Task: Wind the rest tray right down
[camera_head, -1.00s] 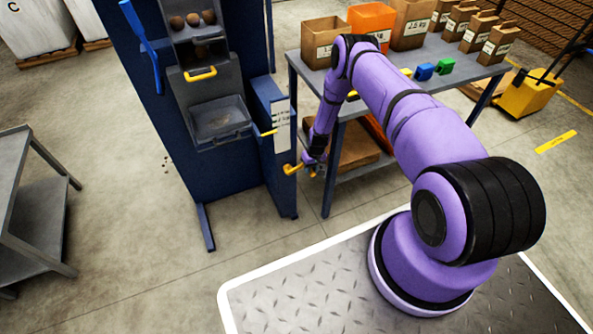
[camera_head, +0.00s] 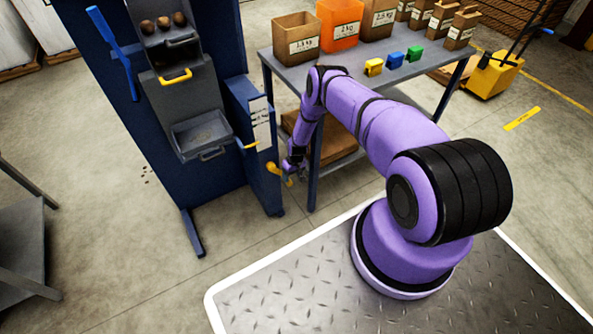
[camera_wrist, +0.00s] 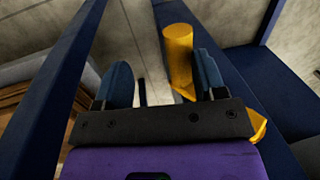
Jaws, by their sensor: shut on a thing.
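The rest tray (camera_head: 185,152) is a shallow grey tray with a front handle, low on the front of the blue grader. A yellow pointer (camera_head: 251,145) beside it lies at the lower part of a white scale card (camera_head: 261,117). A yellow crank (camera_head: 273,168) sticks out low on the grader's right side. My gripper (camera_head: 293,168) is at this crank. In the wrist view the crank's yellow grip (camera_wrist: 178,50) stands between the fingers of my gripper (camera_wrist: 162,82), close against the right one. The tray's underside is hidden.
A grey hopper with a yellow handle (camera_head: 175,76) is above the tray, with potatoes (camera_head: 163,22) higher up. A blue lever (camera_head: 112,50) is on the left. Open floor lies in front.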

